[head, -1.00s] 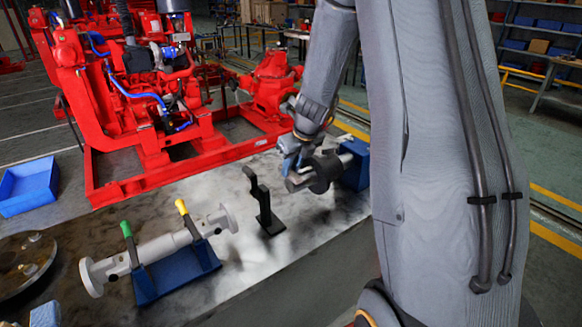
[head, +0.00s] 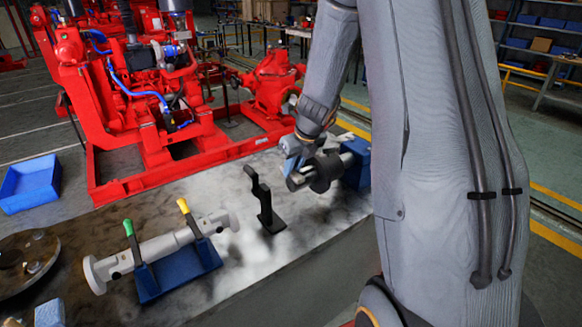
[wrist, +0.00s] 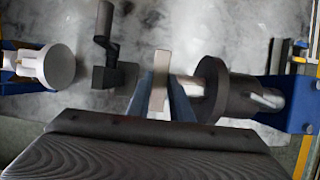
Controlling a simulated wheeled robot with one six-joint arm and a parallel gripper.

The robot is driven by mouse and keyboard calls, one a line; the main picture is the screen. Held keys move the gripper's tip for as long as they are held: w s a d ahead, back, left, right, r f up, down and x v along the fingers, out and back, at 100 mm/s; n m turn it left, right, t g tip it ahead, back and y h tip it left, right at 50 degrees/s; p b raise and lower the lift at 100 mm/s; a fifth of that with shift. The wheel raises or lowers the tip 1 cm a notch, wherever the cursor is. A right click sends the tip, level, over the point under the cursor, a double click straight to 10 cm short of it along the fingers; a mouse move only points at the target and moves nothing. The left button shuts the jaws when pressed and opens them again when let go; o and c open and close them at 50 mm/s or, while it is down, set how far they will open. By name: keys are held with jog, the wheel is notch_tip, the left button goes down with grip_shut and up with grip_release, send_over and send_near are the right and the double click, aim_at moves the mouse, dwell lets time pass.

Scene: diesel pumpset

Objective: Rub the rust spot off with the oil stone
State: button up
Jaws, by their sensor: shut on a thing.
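My gripper (wrist: 162,92) is shut on a pale grey-beige oil stone (wrist: 159,80), whose flat bar shows between the blue fingers in the wrist view. In the head view my gripper (head: 292,165) is at the left end of a metal shaft (head: 298,181). The shaft carries a dark round collar (head: 325,171), also in the wrist view (wrist: 224,92), and sits in a blue stand (head: 357,163). The stone is close to the shaft left of the collar; I cannot tell whether they touch. I cannot make out the rust spot.
A black bent bracket (head: 264,205) stands on the bench just left of the shaft. Farther left, a flanged pipe (head: 165,247) lies in a blue cradle (head: 180,275) with green and yellow handles. The red pumpset (head: 140,110) stands behind the bench.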

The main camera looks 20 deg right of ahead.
notch_tip(320, 180, up, 2)
jog(key=p, duration=0.3)
jog(key=shift+r, duration=2.55)
